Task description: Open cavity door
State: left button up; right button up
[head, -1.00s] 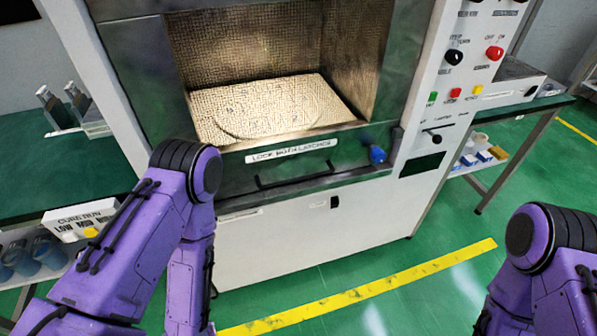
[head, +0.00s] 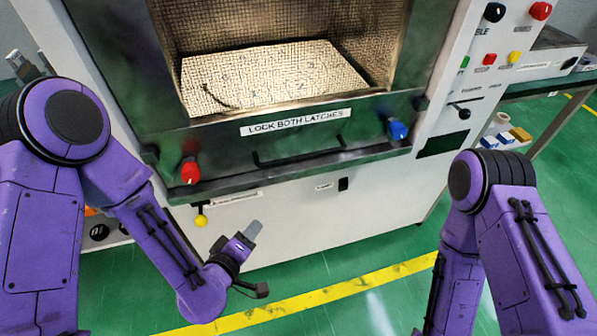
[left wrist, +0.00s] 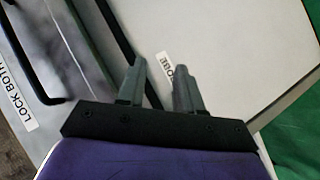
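The cavity door front (head: 180,140) is a dark green metal frame around a lit, mesh-lined cavity. It has a "LOCK BOTH LATCHES" label, a black bar handle (head: 300,150), a red latch knob (head: 190,171) at left and a blue latch knob (head: 398,130) at right. The handle also shows in the left wrist view (left wrist: 102,45). My left gripper (head: 254,229) is below the door, in front of the white lower panel, apart from handle and knobs. In the left wrist view its fingers (left wrist: 160,64) are spread and empty. My right gripper is out of view.
A control panel (head: 485,75) with coloured buttons and knobs is on the right. A yellow knob (head: 201,220) sticks out below the door at left. A side table (head: 545,85) stands at right. The green floor with its yellow stripe (head: 330,293) is clear in front.

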pick_arm(q)
jog(key=w+d+r+t+h+b, duration=0.2)
jog(key=w+d+r+t+h, duration=0.1)
jog(key=d+r, duration=0.2)
jog(key=n+t+h+b, duration=0.1)
jog(key=n+t+h, duration=0.1)
send_near(304, 155)
jog(key=x, duration=0.6)
jog(key=p+x, duration=0.1)
jog(key=x, duration=0.3)
jog(key=shift+w+f, duration=0.1)
jog(key=shift+f, duration=0.2)
grip_shut()
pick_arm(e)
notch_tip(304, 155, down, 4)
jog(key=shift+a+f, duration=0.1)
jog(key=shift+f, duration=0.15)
